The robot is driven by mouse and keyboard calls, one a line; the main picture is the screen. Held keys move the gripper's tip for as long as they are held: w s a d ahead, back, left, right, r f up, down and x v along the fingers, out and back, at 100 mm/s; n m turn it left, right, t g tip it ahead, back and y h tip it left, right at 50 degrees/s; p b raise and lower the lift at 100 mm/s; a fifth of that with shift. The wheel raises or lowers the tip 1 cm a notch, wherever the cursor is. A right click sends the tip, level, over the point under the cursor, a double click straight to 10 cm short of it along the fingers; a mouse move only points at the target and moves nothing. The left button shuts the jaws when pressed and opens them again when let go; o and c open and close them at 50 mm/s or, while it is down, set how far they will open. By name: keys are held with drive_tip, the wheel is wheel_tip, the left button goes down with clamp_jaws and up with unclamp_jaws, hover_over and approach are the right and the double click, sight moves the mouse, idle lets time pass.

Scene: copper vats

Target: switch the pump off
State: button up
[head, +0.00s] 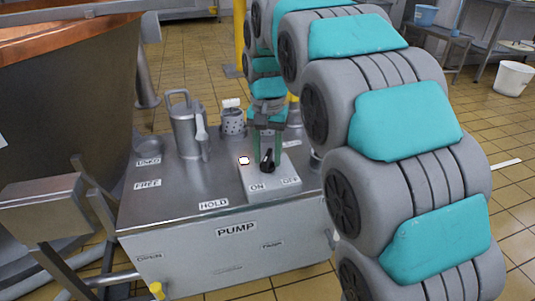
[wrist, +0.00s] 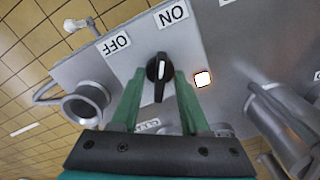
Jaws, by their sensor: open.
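A metal jug (head: 187,125) and a perforated cup (head: 233,121) stand behind the plate on the pump box (head: 180,245). A copper vat (head: 60,100) is at left. A round metal cup (wrist: 84,105) is beside the plate in the wrist view.

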clamp_jaws()
idle(0.8)
drive_tip(key=n+p, duration=0.3)
drive_tip(key=n, duration=0.3)
drive_tip(key=shift+r, duration=0.15)
drive_tip(key=n+p, duration=0.1)
drive_tip(key=n, duration=0.4)
drive_tip(key=shift+n+p, duration=0.4)
